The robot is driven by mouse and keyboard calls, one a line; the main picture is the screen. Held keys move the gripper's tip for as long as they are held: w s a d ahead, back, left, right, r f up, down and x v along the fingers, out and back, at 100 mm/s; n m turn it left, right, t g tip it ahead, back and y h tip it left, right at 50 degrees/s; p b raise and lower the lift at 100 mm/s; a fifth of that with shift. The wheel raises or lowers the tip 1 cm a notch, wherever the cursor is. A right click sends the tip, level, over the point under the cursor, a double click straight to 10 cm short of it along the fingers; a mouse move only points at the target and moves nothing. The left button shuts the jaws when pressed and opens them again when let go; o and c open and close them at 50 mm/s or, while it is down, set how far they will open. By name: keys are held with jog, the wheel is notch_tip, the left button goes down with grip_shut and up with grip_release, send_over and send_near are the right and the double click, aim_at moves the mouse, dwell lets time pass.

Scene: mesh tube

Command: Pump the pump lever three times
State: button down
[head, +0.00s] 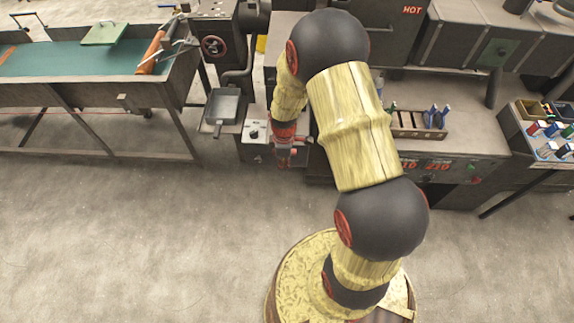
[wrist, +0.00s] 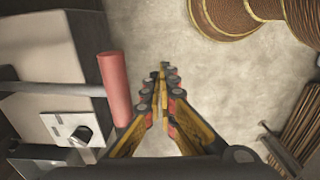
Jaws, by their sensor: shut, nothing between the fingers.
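A red cylindrical grip (wrist: 114,88) shows in the wrist view, on the end of a grey rod (wrist: 50,89) that comes in from the left; it looks like the pump lever. My gripper (wrist: 162,72) is shut and empty, just right of the red grip, with a narrow gap between them in the picture. I cannot tell their difference in height. In the head view my gripper (head: 283,160) hangs low beside the grey box with a dial. The lever is hard to make out there against my arm.
A white plate with a dark knob (wrist: 72,131) is on the box beside the lever. In the head view, a grey pan (head: 224,106) stands left of the dial (head: 254,133). A bench with a rack (head: 418,131) is to the right. The floor (head: 150,230) in front is clear.

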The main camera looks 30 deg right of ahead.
notch_tip(320, 180, up, 6)
jog(key=s+a, duration=0.1)
jog(key=s, duration=0.1)
jog(key=shift+a+f, duration=0.2)
jog(key=shift+a, duration=0.05)
dwell(0.6)
